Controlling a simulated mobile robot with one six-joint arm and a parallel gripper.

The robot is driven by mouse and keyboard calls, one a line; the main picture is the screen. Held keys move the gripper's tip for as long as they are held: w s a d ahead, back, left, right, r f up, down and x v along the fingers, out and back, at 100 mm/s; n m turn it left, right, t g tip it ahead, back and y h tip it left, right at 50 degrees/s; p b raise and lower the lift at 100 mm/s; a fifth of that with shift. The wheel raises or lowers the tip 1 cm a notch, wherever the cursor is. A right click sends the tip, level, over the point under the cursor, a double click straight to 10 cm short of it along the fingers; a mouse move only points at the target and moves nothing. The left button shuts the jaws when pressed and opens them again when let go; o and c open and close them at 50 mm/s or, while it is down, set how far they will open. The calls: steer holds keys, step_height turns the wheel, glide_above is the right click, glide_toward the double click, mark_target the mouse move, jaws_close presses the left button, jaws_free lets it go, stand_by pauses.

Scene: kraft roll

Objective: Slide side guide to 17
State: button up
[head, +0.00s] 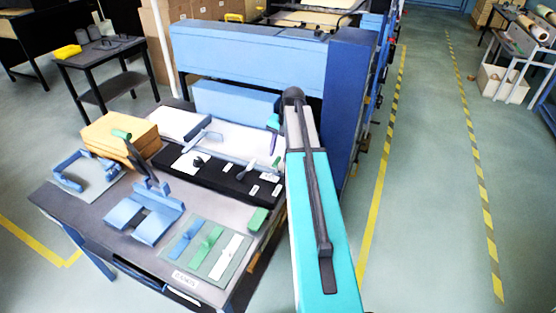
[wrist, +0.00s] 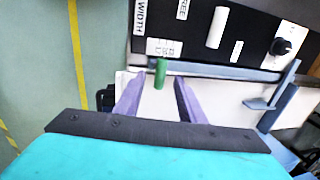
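A pale blue-grey rail (wrist: 215,71) runs along the edge of a black panel (wrist: 255,22) in the wrist view. A small green handle (wrist: 160,74) stands near the rail's left end; it also shows in the head view (head: 276,161). A blue-grey bracket (wrist: 283,97) crosses the rail further right, also in the head view (head: 203,135). I cannot tell for sure which part is the side guide. My gripper (wrist: 158,84) is open, its two purple fingers either side of the green handle, with gaps showing. No scale reading 17 is legible.
The panel has a white lever (wrist: 217,27), a black knob (wrist: 282,46) and a WIDTH label (wrist: 140,14). On the table (head: 85,212) lie a brown stack (head: 112,140), blue blocks (head: 145,215) and a tray of colored strips (head: 207,250). A large blue machine (head: 250,55) stands behind.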

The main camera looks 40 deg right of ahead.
step_height(320, 180, up, 8)
steer(key=s+b, duration=0.1)
steer(key=shift+s+d+r+b, duration=0.15)
steer(key=shift+d+b, duration=0.25)
steer(key=shift+d, duration=0.05)
stand_by(0.5)
